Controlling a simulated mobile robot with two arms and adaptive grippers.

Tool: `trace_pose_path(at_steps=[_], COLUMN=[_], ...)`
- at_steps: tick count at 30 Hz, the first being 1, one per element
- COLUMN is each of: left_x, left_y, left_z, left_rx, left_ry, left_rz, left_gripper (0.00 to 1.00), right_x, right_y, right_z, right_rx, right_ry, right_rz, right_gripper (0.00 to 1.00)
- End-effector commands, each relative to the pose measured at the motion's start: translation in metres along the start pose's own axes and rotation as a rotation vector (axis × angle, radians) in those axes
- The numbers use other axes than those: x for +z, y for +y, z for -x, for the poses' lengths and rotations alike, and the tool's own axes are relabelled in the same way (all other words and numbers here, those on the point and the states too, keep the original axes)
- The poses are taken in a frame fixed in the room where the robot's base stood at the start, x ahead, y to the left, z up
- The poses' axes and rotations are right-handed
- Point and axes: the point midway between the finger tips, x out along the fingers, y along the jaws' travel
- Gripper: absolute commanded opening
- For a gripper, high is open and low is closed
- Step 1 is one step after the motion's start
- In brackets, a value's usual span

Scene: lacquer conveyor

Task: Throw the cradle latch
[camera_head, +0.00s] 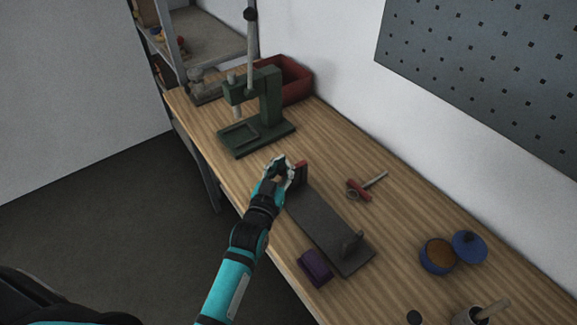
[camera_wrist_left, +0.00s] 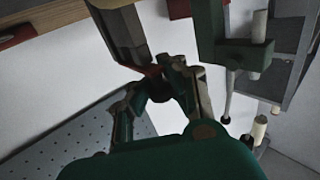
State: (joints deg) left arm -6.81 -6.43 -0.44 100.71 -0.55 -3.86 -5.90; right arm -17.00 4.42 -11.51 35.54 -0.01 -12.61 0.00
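The cradle (camera_head: 325,228) is a long dark grey plate on the wooden bench, with a small upright at its near right end. A red-tipped upright piece, which looks like the latch (camera_head: 301,170), stands at its far left end. My left gripper (camera_head: 281,167) is at that end, just left of the red piece. In the left wrist view, the fingers (camera_wrist_left: 155,82) come close together beside a red edge (camera_wrist_left: 151,71) under a dark block. Whether they touch or grip it is unclear. My right gripper is not in view.
A green press (camera_head: 265,108) stands beyond the gripper, with a red bin (camera_head: 296,82) behind it. A red-handled tool (camera_head: 358,189), a purple block (camera_head: 315,266) and a blue jar (camera_head: 437,257) lie around the cradle. Bare bench lies right of the press.

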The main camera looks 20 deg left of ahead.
Motion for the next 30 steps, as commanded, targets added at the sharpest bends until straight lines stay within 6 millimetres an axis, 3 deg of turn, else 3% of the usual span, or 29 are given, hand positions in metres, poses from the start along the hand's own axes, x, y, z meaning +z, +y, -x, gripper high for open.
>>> trace_pose_path(at_steps=[4,17,27,30], left_x=[0.004,0.005,0.003,0.002], left_y=[-0.007,-0.008,-0.006,-0.006], left_z=[0.001,0.001,0.000,0.000], left_rx=[-0.030,-0.036,-0.034,-0.033], left_ry=[-0.009,-0.010,-0.007,-0.005], left_rz=[-0.002,-0.004,-0.002,-0.001], left_gripper=[0.00,0.00,0.45,0.46], right_x=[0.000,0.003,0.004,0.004], right_y=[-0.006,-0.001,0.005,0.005], right_z=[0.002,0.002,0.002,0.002], right_rx=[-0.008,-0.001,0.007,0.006], right_ry=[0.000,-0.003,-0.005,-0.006], right_rz=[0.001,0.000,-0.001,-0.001], right_gripper=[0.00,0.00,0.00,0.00])
